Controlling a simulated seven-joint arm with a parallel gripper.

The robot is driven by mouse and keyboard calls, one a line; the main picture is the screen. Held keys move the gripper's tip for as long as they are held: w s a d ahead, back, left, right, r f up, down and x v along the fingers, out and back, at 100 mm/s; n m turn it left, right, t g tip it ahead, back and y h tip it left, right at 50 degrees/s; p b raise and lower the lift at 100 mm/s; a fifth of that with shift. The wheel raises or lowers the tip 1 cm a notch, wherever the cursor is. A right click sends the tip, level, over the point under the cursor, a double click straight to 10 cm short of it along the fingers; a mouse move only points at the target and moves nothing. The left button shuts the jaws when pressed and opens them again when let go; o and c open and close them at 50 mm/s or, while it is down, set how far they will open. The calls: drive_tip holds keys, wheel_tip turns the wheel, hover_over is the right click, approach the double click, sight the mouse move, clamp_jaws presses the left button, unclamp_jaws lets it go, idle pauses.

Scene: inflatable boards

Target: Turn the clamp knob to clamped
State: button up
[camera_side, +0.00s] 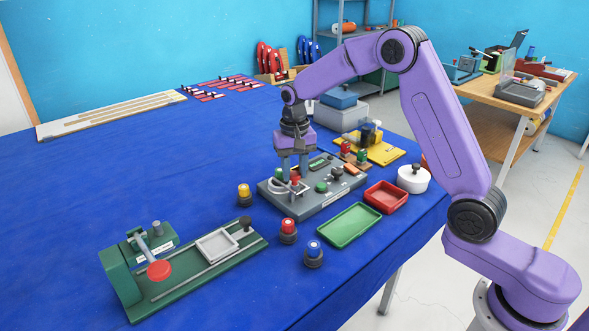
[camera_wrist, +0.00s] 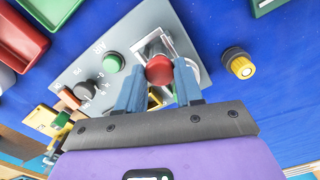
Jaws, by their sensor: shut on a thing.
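A grey panel box (camera_side: 318,204) stands on the blue table, with a red knob (camera_side: 295,180), a green button (camera_side: 321,187) and a black knob (camera_side: 337,173) on its top. My gripper (camera_side: 293,170) points down over the panel's left part. In the wrist view its two blue fingers (camera_wrist: 159,84) stand on either side of the red knob (camera_wrist: 160,69) and are shut on it. A pale metal frame surrounds the red knob. The black knob (camera_wrist: 87,89) has small markings around it, and lettering lies near the green button (camera_wrist: 113,62). I cannot read which knob is marked for the clamp.
A yellow-topped button (camera_side: 244,194), a red-topped one (camera_side: 288,231) and a blue-topped one (camera_side: 313,254) stand near the panel. A green tray (camera_side: 345,226) and a red tray (camera_side: 386,197) lie to its right. A green fixture (camera_side: 187,272) stands front left.

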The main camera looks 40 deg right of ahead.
sight(294, 174)
drive_tip(key=o, duration=1)
drive_tip(key=shift+o, duration=0.2)
drive_tip(key=shift+r, duration=0.1)
wheel_tip(294, 174, up, 17)
drive_tip(key=shift+r, duration=0.15)
